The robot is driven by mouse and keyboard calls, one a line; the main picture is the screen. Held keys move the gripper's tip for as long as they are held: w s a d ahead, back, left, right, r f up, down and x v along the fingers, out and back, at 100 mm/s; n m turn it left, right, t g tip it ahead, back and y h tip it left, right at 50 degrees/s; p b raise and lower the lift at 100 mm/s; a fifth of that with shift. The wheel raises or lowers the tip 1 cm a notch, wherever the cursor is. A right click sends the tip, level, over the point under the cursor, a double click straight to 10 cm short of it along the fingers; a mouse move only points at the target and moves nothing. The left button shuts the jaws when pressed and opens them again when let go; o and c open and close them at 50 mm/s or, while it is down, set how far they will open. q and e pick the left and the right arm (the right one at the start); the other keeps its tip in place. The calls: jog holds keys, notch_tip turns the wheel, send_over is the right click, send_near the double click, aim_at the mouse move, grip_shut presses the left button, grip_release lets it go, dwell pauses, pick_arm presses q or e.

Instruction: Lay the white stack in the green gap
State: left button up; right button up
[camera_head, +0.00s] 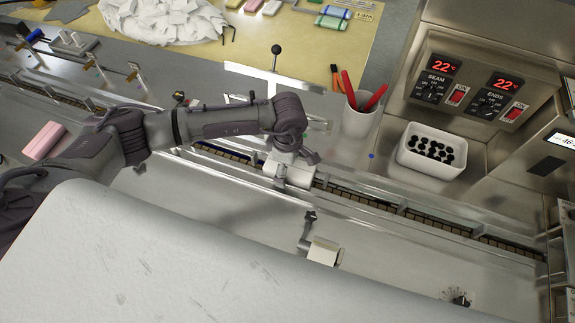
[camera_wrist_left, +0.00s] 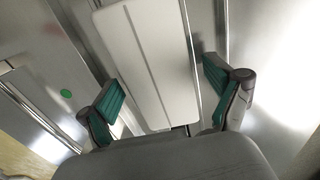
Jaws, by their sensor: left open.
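The white stack (camera_head: 287,172) is a long pale block lying along the conveyor channel, partly under my left gripper (camera_head: 290,165). In the left wrist view the white stack (camera_wrist_left: 150,60) lies between the two green-padded fingers of my left gripper (camera_wrist_left: 165,98), which is open with a finger on each side. I cannot tell whether the pads touch it. A green dot (camera_head: 305,134) is on the metal behind the channel, and the green dot also shows in the left wrist view (camera_wrist_left: 66,93). The gap itself is largely hidden by the stack and gripper. My right gripper is not seen.
The conveyor channel (camera_head: 400,208) runs on to the right between metal rails. Behind it stand a cup with red pens (camera_head: 359,121) and a white tub of black pieces (camera_head: 405,160). A blue dot (camera_head: 371,155) lies between them. A pink block (camera_head: 43,140) is at left.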

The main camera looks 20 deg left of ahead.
pick_arm(q)
jog(key=shift+r, duration=0.1)
notch_tip(320, 180, up, 12)
dwell(0.5)
dwell(0.5)
